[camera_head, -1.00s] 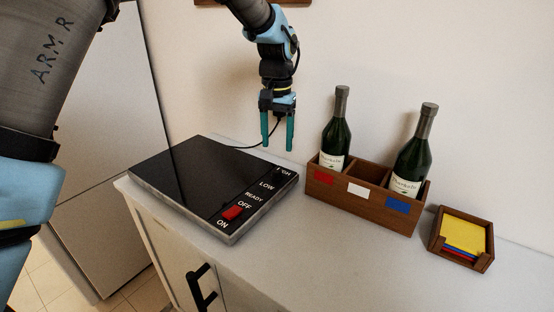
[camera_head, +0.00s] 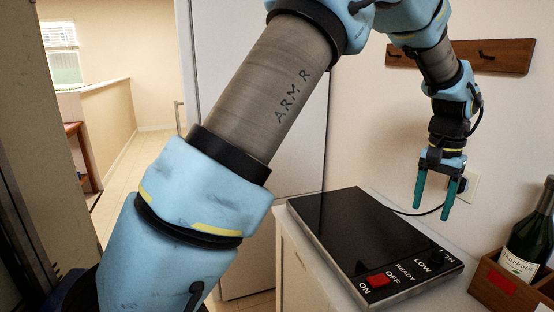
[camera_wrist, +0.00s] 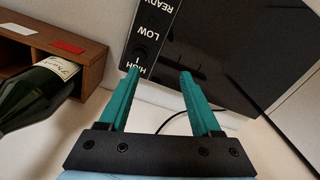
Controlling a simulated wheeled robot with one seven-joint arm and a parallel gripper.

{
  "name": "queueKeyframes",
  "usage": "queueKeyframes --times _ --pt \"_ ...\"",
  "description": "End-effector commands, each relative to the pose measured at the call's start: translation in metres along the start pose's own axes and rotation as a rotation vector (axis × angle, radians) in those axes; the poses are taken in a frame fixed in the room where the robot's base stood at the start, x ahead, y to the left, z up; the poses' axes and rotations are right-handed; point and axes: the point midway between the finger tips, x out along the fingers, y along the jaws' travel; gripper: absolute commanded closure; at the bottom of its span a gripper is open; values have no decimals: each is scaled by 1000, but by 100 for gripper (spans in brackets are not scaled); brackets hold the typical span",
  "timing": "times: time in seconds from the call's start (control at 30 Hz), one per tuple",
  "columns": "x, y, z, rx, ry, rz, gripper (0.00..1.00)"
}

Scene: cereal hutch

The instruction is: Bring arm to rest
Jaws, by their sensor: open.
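My arm bends up from the lower left and over to the right.
The hot plate's red switch (camera_head: 378,280) lies near its front edge. A wooden rack (camera_head: 492,285) with a dark green bottle (camera_head: 530,243) stands at the right. A hook rail (camera_head: 470,55) is on the wall. Open floor (camera_head: 150,165) shows at the left.

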Motion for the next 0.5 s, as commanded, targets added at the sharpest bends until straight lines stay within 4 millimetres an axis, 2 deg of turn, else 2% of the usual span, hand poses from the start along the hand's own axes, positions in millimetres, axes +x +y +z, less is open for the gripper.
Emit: queueKeyframes --times 0.03,0.17,0.2,0.27,0.3,0.37,0.4,0.5 --pt "-2 -30 12 -51 5 -2 35" --pt "0 -110 58 -200 25 -6 35" --pt "2 -133 77 -249 32 -7 35" --pt "3 -165 107 -325 44 -11 35" --pt "4 -184 129 -375 51 -14 35" --pt "7 -210 165 -454 62 -19 35" --pt "9 -224 190 -506 70 -23 35" --pt "15 -249 254 -637 88 -34 35"
